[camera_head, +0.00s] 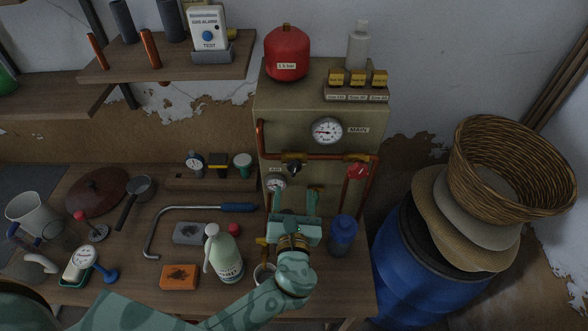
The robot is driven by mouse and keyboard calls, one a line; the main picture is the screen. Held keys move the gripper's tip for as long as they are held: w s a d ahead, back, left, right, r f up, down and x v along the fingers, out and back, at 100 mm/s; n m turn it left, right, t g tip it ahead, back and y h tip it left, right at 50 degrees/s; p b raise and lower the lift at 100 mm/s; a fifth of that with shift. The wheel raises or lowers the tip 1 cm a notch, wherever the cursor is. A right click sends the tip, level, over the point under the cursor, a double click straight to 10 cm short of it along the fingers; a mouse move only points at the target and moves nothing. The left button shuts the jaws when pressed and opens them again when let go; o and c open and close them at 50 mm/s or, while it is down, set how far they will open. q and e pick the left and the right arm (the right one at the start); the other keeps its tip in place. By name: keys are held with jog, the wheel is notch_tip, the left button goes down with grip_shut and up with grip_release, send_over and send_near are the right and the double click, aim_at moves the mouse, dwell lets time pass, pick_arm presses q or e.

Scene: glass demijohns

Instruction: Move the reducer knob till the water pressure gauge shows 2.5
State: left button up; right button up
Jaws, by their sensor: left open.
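A tan panel box (266,112) stands at the back of the bench with copper pipes on its front. A large round gauge (328,130) beside a "MAIN" label is on its upper front. A smaller gauge (276,184) sits lower left; its reading is too small to tell. A dark knob (294,169) hangs under a brass fitting on the pipe, just right of the small gauge. A red valve handle (357,171) is at the right. My left gripper (296,194) is open and empty, its fingers pointing at the panel below the dark knob. My right gripper is out of view.
A blue bottle (342,236) stands right of my gripper, and a pale spray bottle (223,254) stands left. A blue-handled bent bar (200,208), grey block (190,233) and orange block (180,277) lie on the bench. A blue barrel (409,262) stands right of the bench.

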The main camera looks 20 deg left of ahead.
aim_at(295, 172)
pick_arm(q)
jog(key=x, duration=0.7)
jog(key=shift+w+a+f+p, duration=0.1)
jog(key=shift+w+p, duration=0.2)
jog(key=shift+p, duration=0.05)
jog(key=shift+c, duration=0.4)
jog(key=c, duration=0.9)
